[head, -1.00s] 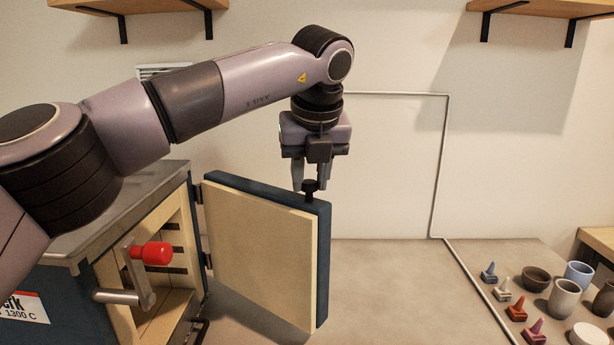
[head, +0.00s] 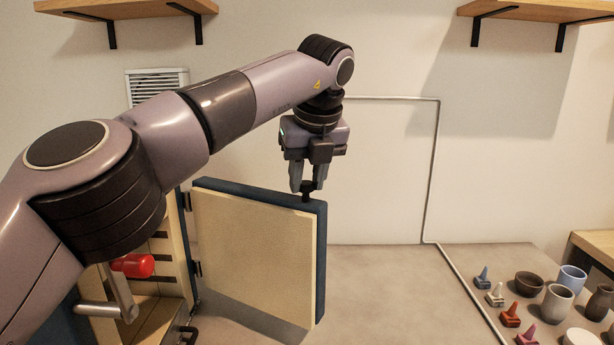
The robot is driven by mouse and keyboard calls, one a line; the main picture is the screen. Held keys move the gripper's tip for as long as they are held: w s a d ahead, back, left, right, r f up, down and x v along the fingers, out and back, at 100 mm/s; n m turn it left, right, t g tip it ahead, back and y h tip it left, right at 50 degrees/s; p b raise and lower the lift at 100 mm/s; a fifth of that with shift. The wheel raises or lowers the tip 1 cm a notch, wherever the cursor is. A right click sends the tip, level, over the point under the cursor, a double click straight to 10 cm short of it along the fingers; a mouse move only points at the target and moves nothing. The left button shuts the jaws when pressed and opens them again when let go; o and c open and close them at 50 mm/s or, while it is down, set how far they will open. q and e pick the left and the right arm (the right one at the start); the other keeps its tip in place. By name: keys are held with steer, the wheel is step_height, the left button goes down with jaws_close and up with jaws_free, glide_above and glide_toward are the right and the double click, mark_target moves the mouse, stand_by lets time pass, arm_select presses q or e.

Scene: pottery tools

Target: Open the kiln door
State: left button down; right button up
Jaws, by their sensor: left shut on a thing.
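The kiln (head: 176,250) stands at the lower left, and its front opening shows a pale lining and dark slots. Its door (head: 255,262), cream inside with a dark blue edge, stands swung out wide from hinges on the kiln's right side. A small dark knob (head: 306,190) sticks up from the door's top edge near its free end. My left gripper (head: 307,186) points down and is shut on this knob. My left arm hides much of the kiln's body and top. My right gripper is not in view.
A grey lever with a red grip (head: 133,266) is in front of the kiln opening. The table between door and pottery is clear. Wall shelves (head: 535,10) hang above.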

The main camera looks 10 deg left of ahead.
arm_select(q)
steer(key=shift+r, duration=0.1)
steer(key=c, duration=0.8)
jaws_free()
steer(key=shift+v, duration=3.6)
steer(key=shift+s, duration=0.1)
